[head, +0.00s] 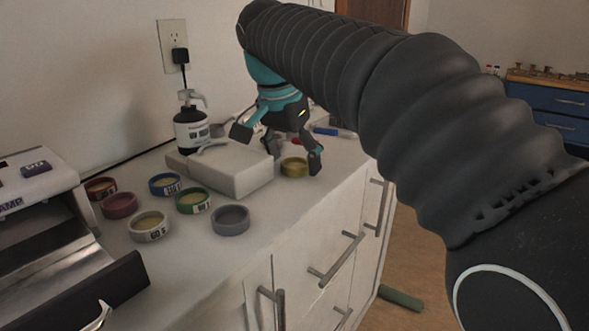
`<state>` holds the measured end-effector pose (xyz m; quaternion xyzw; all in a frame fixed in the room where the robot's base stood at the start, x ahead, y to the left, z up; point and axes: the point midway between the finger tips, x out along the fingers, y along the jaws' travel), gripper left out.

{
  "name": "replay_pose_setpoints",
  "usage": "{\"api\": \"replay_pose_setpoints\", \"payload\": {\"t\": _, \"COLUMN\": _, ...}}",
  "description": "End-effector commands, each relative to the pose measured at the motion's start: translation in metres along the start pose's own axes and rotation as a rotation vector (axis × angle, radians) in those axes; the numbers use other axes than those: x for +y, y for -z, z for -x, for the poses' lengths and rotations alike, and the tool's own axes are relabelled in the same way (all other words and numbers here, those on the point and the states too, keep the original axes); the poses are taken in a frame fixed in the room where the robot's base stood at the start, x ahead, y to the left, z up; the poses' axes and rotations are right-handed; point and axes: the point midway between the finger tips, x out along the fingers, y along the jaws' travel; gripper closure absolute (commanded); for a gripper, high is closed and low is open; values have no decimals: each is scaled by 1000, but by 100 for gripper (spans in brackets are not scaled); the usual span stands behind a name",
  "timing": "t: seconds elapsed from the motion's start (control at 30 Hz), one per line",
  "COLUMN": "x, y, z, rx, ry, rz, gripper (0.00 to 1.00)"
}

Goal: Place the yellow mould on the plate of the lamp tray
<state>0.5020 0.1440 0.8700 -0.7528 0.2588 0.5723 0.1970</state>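The yellow mould (294,168) is a small round ring-shaped dish on the white counter, right of a pale block. My gripper (292,163) points down over it. Its dark fingers are spread, one at the mould's right side and one at its back left. Whether they touch the mould is not clear. The lamp tray (58,268) juts out at the lower left from a grey-white device marked "AMP" (38,172). The tray's surface looks metallic, with a dark front and a handle. The frame cuts off part of it.
Several other moulds, including blue (165,185), green (193,201), white (149,226) and grey (230,220), stand between the tray and the block (220,168). A dark pump bottle (192,128) stands behind. A green cylinder (401,298) lies on the floor.

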Motion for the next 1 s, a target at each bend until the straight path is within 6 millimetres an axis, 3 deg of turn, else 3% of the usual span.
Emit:
{"api": "replay_pose_setpoints", "payload": {"t": 0.03, "x": 0, "y": 0, "z": 0, "rx": 0, "ry": 0, "rz": 0, "gripper": 30}}
{"api": "replay_pose_setpoints", "payload": {"t": 0.2, "x": 0, "y": 0, "z": 0, "rx": 0, "ry": 0, "rz": 0, "gripper": 71}}
{"api": "replay_pose_setpoints", "payload": {"t": 0.67, "x": 0, "y": 2, "z": 5, "rx": 0, "ry": 0, "rz": 0, "gripper": 75}}
{"api": "replay_pose_setpoints", "payload": {"t": 0.93, "x": -1, "y": 12, "z": 43, "rx": 2, "ry": 2, "rz": 0, "gripper": 75}}
{"api": "replay_pose_setpoints", "payload": {"t": 1.0, "x": 16, "y": 18, "z": 49, "rx": 2, "ry": 2, "rz": -5, "gripper": 75}}
